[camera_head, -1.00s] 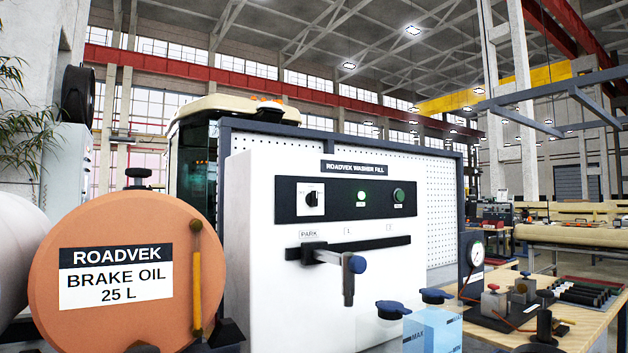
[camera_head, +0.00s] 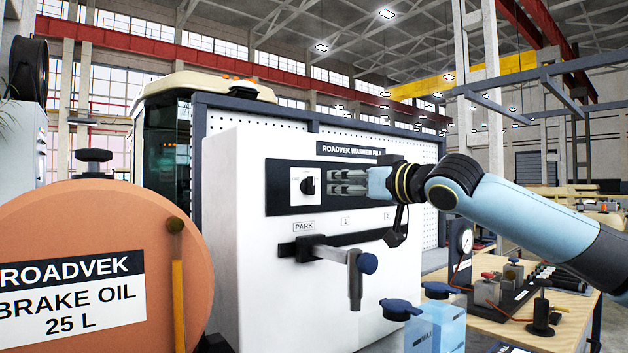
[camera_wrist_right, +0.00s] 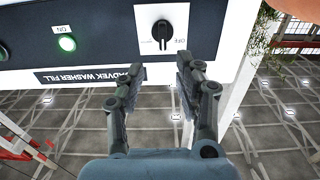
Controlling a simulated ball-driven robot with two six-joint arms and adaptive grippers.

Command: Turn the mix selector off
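The mix selector (camera_head: 307,186) is a small black knob on a white plate, at the left of the dark panel on the white washer fill cabinet. It also shows at the top of the right wrist view (camera_wrist_right: 162,32), with its grip bar roughly vertical there and the OFF label beside it. My right gripper (camera_head: 333,182) reaches in from the right, with its fingers just right of the knob. In the wrist view its fingers (camera_wrist_right: 160,66) are apart, with nothing between them, and the knob lies beyond the tips. My left gripper is not in view.
An orange brake oil drum (camera_head: 90,230) stands at the left. A blue container (camera_head: 436,326) stands in front. A lit green lamp (camera_wrist_right: 67,44) sits along the panel.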

